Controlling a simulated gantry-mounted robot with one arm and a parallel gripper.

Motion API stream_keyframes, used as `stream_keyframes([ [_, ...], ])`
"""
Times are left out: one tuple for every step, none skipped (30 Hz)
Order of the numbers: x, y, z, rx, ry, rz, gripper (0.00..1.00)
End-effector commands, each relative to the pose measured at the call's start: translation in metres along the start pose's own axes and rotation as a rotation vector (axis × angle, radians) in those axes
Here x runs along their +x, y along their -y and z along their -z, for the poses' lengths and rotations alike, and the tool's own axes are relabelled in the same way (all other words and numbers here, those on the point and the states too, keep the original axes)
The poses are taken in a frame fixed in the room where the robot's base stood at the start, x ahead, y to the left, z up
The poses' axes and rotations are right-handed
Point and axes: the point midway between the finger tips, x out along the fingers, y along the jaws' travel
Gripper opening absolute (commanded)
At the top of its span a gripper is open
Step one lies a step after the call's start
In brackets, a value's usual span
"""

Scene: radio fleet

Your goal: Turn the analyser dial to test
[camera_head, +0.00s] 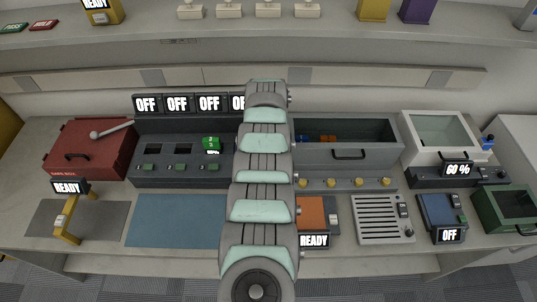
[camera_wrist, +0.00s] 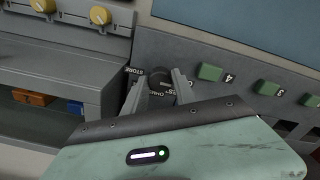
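In the wrist view a dark round dial (camera_wrist: 160,87) sits on the grey panel, with STORE and other small white labels around it. The other labels are partly hidden or too blurred to read surely. My gripper (camera_wrist: 157,84) has its two fingers apart, one on either side of the dial. I cannot tell whether either finger touches it. I cannot make out the dial's pointer setting. In the head view my arm covers the dial and my gripper. Several OFF displays (camera_head: 177,103) stand along the back of the charger unit (camera_head: 180,178).
Green buttons (camera_wrist: 210,72) line the panel right of the dial in the wrist view. Yellow knobs (camera_wrist: 101,15) sit at upper left. In the head view a grey drawer unit (camera_head: 345,153) stands right of my arm, and a blue mat (camera_head: 176,221) lies left.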

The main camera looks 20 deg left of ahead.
Motion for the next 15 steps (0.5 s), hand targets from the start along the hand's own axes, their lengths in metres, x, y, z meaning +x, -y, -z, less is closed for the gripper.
stream_keyframes([
  [0.0, -0.0001, 0.0, 0.0, 0.0, 0.0, 0.28],
  [0.0, 0.0, -0.0001, 0.0, 0.0, 0.0, 0.25],
  [0.0, 0.0, -0.0001, 0.0, 0.0, 0.0, 0.22],
  [0.0, 0.0, -0.0001, 0.0, 0.0, 0.0, 0.2],
  [0.0, 0.0, -0.0001, 0.0, 0.0, 0.0, 0.17],
  [0.0, 0.0, 0.0, 0.0, 0.0, 0.0, 0.14],
  [0.0, 0.0, 0.0, 0.0, 0.0, 0.0, 0.11],
  [0.0, 0.0, 0.0, 0.0, 0.0, 0.0, 0.09],
  [0.0, 0.0, 0.0, 0.0, 0.0, 0.0, 0.06],
  [0.0, 0.0, 0.0, 0.0, 0.0, 0.0, 0.03],
  [0.0, 0.0, 0.0, 0.0, 0.0, 0.0, 0.01],
  [0.0, 0.0, 0.0, 0.0, 0.0, 0.0, 0.0],
  [0.0, 0.0, 0.0, 0.0, 0.0, 0.0, 0.0],
  [0.0, 0.0, 0.0, 0.0, 0.0, 0.0, 0.0],
  [0.0, 0.0, 0.0, 0.0, 0.0, 0.0, 0.0],
])
